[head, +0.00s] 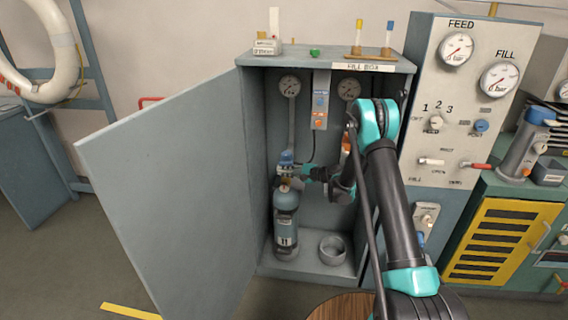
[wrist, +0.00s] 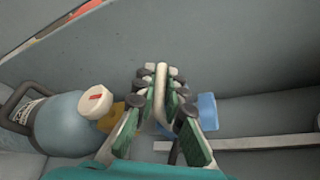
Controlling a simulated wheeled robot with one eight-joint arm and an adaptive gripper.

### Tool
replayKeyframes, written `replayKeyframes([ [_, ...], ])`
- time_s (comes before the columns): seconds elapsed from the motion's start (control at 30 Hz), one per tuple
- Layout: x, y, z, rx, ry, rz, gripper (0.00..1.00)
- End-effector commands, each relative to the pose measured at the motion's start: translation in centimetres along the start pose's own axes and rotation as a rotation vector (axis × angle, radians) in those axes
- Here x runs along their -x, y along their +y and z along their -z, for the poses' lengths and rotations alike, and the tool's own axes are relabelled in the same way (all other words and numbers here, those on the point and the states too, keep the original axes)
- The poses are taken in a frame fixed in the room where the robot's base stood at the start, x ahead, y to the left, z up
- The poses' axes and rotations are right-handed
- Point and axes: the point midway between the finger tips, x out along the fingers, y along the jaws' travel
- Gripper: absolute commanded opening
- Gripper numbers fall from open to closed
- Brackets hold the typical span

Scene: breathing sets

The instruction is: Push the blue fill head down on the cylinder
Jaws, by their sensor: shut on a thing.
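The cylinder (head: 286,218), blue-grey with a dark base, stands upright inside the open fill box. The blue fill head (head: 287,157) is at its top, over the valve; whether it is fully seated cannot be told. My gripper (head: 306,172) reaches in from the right at valve height. In the wrist view my gripper (wrist: 160,95) is shut on a pale looped bar, which looks like part of the fill head. Blue parts show behind the fingers and to their right. The cylinder (wrist: 65,125) lies to the left, with a white knob (wrist: 95,102) and brass valve (wrist: 114,117).
The fill box door (head: 175,190) stands open on the left. A round grey cup (head: 332,249) sits on the box floor right of the cylinder. Gauges (head: 290,86) and a grey switch unit (head: 321,100) are on the back wall. A control panel (head: 465,110) stands to the right.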

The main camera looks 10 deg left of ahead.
Motion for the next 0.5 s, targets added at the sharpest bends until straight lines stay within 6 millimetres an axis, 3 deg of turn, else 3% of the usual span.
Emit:
replayKeyframes([
  [0.13,-0.21,1.1,0.8,0.0,0.003,0.001,0.0],
  [0.47,-0.23,1.46,0.93,0.003,0.004,-0.003,0.0],
  [0.5,-0.22,1.48,0.93,0.003,0.004,-0.004,0.14],
])
